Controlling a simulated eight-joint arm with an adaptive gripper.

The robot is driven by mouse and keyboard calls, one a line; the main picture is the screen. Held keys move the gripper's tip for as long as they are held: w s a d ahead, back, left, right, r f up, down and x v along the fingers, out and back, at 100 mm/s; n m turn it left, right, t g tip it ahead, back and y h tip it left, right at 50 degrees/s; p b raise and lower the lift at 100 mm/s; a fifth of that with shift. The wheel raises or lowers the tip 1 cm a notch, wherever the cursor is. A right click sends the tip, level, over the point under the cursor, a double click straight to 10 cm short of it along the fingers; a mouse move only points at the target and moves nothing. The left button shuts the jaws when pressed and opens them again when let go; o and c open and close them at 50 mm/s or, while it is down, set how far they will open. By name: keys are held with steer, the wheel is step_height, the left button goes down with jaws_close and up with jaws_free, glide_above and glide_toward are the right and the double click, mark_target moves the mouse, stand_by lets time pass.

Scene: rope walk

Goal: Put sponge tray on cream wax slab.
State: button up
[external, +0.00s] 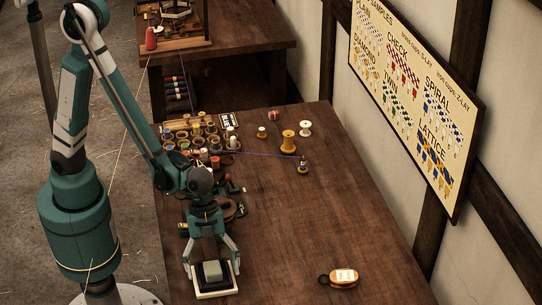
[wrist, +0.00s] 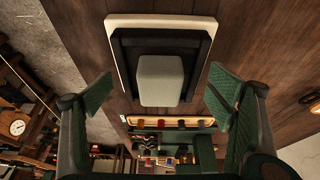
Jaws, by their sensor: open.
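The cream wax slab (external: 218,294) lies on the near part of the wooden table. It also shows in the wrist view (wrist: 160,19). The black sponge tray (external: 202,285) rests on the slab, with the slab's pale edge showing around part of it. In the wrist view the tray (wrist: 124,66) holds a grey-green sponge (wrist: 160,78), which shows in the external view too (external: 212,270). My gripper (external: 212,268) is open just above and around the tray. In the wrist view its fingers stand apart on either side of the tray, not visibly touching it.
Many thread spools crowd the table behind my gripper, with a yellow spool (external: 288,141) and a white spool (external: 305,128) farther back. A blue thread crosses there. The table's middle right is clear.

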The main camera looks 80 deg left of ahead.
steer(key=shift+r, duration=0.25)
steer(key=p+v, duration=0.2)
steer(key=v, duration=0.9)
steer(key=shift+a+r, duration=0.25)
steer(key=shift+r, duration=0.1)
stand_by(0.7)
steer(key=w+a+r+n+t, duration=0.1)
steer(key=a+r+n, duration=0.25)
steer(key=a, duration=0.35)
steer(key=w+a+r+n+t+y, duration=0.1)
steer(key=a+r+n+t, duration=0.2)
steer(key=a, duration=0.4)
steer(key=w+a+r+n, duration=0.1)
steer(key=a+r+n, duration=0.25)
steer(key=a, duration=0.25)
steer(key=s+a+r+n+t+y, duration=0.1)
steer(key=s+a+r+n, duration=0.2)
steer(key=a, duration=0.6)
steer(key=s+a+r+n+t+y, duration=0.2)
steer(key=a+n, duration=0.3)
steer(key=a, duration=0.5)
steer(key=shift+v, duration=1.05)
